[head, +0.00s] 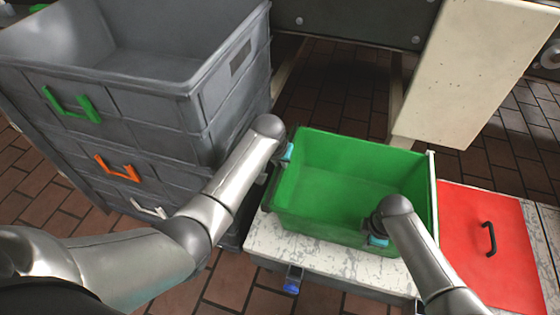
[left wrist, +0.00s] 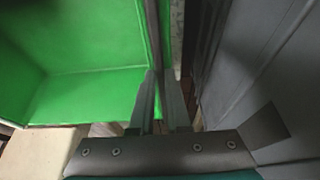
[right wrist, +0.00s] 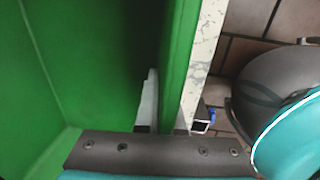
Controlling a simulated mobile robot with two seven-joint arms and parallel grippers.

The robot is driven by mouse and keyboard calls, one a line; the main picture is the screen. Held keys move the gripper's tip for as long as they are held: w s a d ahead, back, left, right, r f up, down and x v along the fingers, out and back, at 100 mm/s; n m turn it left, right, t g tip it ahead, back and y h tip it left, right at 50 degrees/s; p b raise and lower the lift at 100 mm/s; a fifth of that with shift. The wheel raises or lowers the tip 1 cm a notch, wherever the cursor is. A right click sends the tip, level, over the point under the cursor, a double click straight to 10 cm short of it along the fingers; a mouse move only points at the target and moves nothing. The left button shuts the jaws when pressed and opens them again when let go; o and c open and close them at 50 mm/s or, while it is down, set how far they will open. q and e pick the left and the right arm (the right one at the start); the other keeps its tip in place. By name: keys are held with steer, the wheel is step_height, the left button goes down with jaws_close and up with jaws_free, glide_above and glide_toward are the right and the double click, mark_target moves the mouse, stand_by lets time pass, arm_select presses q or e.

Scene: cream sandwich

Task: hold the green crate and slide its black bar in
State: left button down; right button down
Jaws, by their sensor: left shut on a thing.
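The green crate (head: 345,175) is open and empty on a white marbled stand in the head view. My left gripper (head: 288,154) is at its left wall. In the left wrist view the fingers (left wrist: 160,100) are shut on the crate's wall edge. My right gripper (head: 378,240) is at the near wall, toward the right. In the right wrist view its fingers (right wrist: 168,105) straddle the green wall (right wrist: 180,60), one inside, one outside, and look open. A dark blue-tipped piece (head: 292,281) sits low at the stand's front; I cannot tell whether it is the black bar.
Stacked grey crates (head: 150,110) with green, orange and white handles stand at left, close to my left arm. A red panel (head: 470,225) with a black handle (head: 490,239) lies right of the green crate. A cream board (head: 475,65) stands behind. Brick floor surrounds the stand.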

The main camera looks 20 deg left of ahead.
stand_by(0.8)
arm_select(q)
steer(key=d, duration=0.8)
steer(key=shift+d, duration=0.25)
steer(key=c, duration=0.9)
jaws_free()
steer(key=v, duration=1.2)
arm_select(e)
steer(key=shift+a, duration=0.1)
